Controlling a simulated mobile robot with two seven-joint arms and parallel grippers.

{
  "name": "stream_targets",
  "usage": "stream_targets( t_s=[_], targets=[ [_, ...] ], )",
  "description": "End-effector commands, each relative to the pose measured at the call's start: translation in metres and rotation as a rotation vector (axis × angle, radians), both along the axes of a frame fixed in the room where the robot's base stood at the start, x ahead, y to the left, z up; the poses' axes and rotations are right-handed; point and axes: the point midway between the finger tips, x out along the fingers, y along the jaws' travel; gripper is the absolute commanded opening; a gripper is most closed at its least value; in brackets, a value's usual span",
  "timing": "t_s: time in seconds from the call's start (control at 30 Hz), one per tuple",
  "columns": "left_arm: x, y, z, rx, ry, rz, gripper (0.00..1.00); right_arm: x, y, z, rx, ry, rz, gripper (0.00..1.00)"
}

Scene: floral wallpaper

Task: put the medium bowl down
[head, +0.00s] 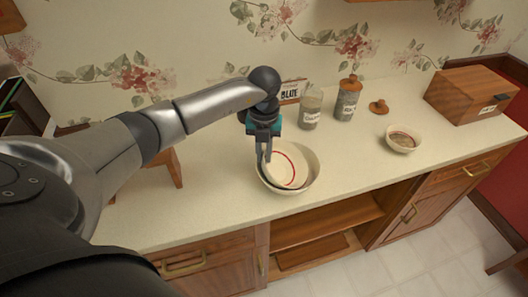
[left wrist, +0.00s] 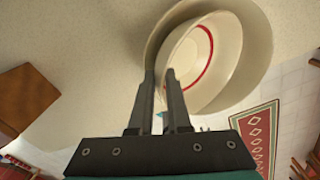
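The medium bowl (head: 288,168), cream with a red ring inside, sits tilted within a larger cream bowl (head: 316,172) on the counter. In the left wrist view the medium bowl (left wrist: 212,62) shows nested inside the larger bowl's rim (left wrist: 262,40). My left gripper (head: 264,157) reaches down at the medium bowl's left rim. Its fingers (left wrist: 160,75) are close together with the rim between their tips. The bowls' contact underneath is hidden. My right gripper is not in view.
The pale counter (head: 225,208) holds two labelled jars (head: 311,107) (head: 348,98) behind the bowls, a small bowl (head: 402,140) to the right and a wooden box (head: 470,93) at far right. A brown wooden piece (head: 170,166) stands left.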

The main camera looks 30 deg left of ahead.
Motion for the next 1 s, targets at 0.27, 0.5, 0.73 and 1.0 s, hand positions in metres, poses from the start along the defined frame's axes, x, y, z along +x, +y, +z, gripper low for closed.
stream_targets(
  t_s=[0.27,0.5,0.73,1.0],
  targets=[
    [0.0,0.0,0.001,0.0,0.0,0.001,0.46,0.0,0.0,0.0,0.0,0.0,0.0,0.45],
    [0.0,0.0,0.001,0.0,0.0,0.001,0.46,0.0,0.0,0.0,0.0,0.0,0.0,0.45],
    [0.002,0.0,0.02,0.0,-0.005,-0.001,0.46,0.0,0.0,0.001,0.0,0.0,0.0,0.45],
    [0.001,0.0,0.085,0.001,-0.006,0.0,0.46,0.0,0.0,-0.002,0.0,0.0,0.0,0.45]
  ],
)
